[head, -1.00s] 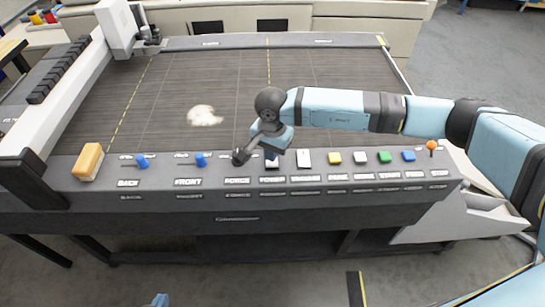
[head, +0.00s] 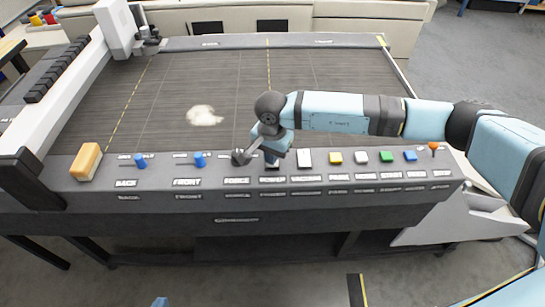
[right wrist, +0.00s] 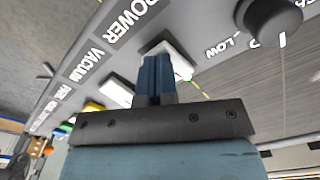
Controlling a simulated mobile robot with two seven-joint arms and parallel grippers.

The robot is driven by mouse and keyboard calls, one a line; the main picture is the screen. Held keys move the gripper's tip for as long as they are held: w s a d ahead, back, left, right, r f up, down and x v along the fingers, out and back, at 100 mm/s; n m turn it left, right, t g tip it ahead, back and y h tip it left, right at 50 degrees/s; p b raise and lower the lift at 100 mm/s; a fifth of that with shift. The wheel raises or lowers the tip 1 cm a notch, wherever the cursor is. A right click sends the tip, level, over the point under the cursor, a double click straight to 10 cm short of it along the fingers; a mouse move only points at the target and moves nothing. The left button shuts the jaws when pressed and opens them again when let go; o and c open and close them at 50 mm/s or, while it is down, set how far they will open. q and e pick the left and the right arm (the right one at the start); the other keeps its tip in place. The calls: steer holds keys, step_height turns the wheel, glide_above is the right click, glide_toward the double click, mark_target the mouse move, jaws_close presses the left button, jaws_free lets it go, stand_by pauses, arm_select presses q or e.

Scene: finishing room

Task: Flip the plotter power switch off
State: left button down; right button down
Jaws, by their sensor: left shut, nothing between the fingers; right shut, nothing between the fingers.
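The plotter's control panel (head: 215,180) runs along the front edge of its bed. My right gripper (head: 272,161) is shut and empty, low over the switch labelled POWER. In the right wrist view its blue fingers (right wrist: 157,78) are at the white power switch (right wrist: 178,58) and cover part of it. I cannot tell whether they touch it or which way the rocker is tipped. In the head view the gripper hides most of that switch. A small blue tip of my left gripper (head: 160,302) shows at the bottom edge, shut and well away from the panel.
A dark force knob (right wrist: 272,20) stands beside the power switch, and the white vacuum switch (right wrist: 115,92) on its other side. Blue levers (head: 199,160), coloured buttons (head: 386,157) and an orange stop knob (head: 433,147) line the panel. A wooden block (head: 86,161) lies at its left.

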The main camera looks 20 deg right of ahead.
steer(key=shift+f+b, duration=0.35)
steer(key=shift+f, duration=0.05)
steer(key=shift+r, duration=0.1)
steer(key=shift+r+p, duration=0.4)
steer(key=shift+r, duration=0.35)
steer(key=shift+r+p, duration=0.75)
steer(key=shift+r, duration=1.95)
